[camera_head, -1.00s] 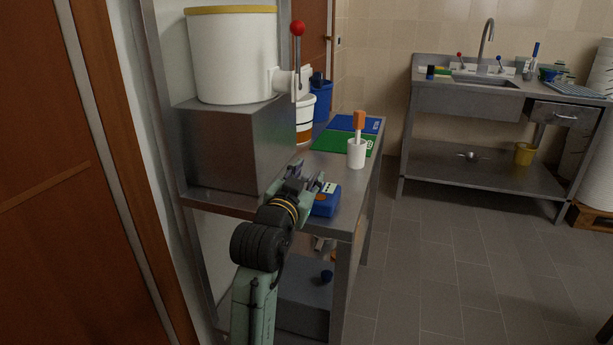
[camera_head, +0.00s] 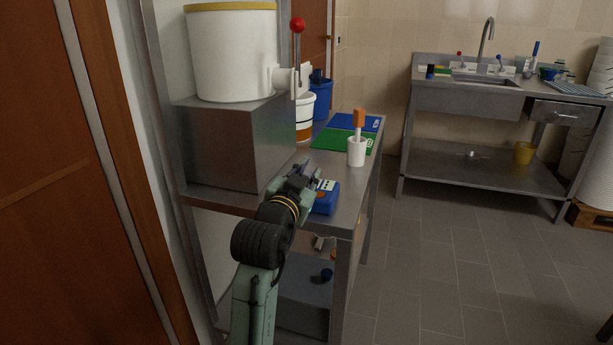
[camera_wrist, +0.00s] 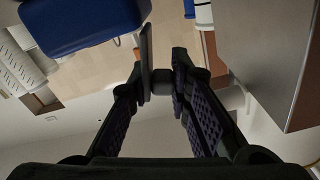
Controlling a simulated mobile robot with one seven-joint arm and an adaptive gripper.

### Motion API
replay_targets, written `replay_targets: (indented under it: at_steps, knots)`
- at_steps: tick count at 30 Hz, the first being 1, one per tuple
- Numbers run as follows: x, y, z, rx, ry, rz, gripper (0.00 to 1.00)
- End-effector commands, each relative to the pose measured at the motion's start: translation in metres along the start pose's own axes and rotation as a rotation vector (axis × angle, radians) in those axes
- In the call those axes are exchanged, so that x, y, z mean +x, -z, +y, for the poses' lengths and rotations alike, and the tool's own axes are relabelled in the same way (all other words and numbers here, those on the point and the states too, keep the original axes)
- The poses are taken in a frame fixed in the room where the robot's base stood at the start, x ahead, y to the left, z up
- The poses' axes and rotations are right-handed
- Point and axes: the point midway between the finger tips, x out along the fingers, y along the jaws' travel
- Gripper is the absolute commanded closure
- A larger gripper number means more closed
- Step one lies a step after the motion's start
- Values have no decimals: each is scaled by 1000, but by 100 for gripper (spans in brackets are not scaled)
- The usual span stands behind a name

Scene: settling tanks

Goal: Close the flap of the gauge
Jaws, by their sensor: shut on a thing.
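The gauge is a blue box with a pale panel on top, on the near end of the steel bench (camera_head: 325,203). In the wrist view a large blue body, which I take for the gauge, fills the upper left (camera_wrist: 82,22). My gripper (camera_head: 307,171) is at the gauge's left side, just above the bench. In the wrist view its fingers (camera_wrist: 163,75) stand a little apart, with a small dark piece between them. I take this for part of the flap; its outline and angle are mostly hidden by the fingers.
A steel block (camera_head: 225,145) bearing a white tank (camera_head: 235,55) stands close left of my gripper. Behind the gauge are a white cup with an orange-handled tool (camera_head: 356,152) and a green mat (camera_head: 335,140). The floor right of the bench is clear.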

Motion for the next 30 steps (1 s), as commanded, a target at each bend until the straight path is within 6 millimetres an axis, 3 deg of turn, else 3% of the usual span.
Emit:
replay_targets:
  at_steps: [30]
  knots:
    - [0,-4,37,786,1,1,100]
